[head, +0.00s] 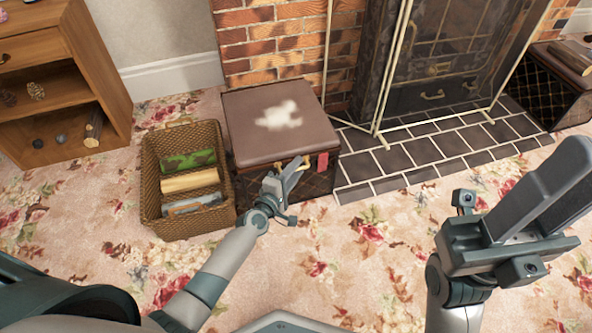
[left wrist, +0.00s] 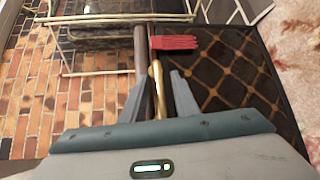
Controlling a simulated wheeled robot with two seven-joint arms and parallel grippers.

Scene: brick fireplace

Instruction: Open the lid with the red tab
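A brown box (head: 312,185) with a dark lattice front stands against the brick wall. Its padded brown lid (head: 245,110) lies flat and closed on top. A red tab (head: 323,161) hangs at the lid's front edge, right of my left gripper. My left gripper (head: 293,170) is at the front edge of the lid. In the left wrist view its fingers (left wrist: 158,90) are apart, with the lid's edge and a gold bar between them; contact cannot be told. The red tab (left wrist: 173,42) is just beyond the fingertips. My right gripper (head: 560,185) is raised at the right, away from the box.
A wicker basket (head: 150,205) with several rolled items stands just left of the box. A wooden shelf (head: 112,85) is farther left. A metal-framed fireplace screen (head: 378,70) and dark hearth tiles (head: 420,152) lie to the right. The floral carpet (head: 330,275) in front is clear.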

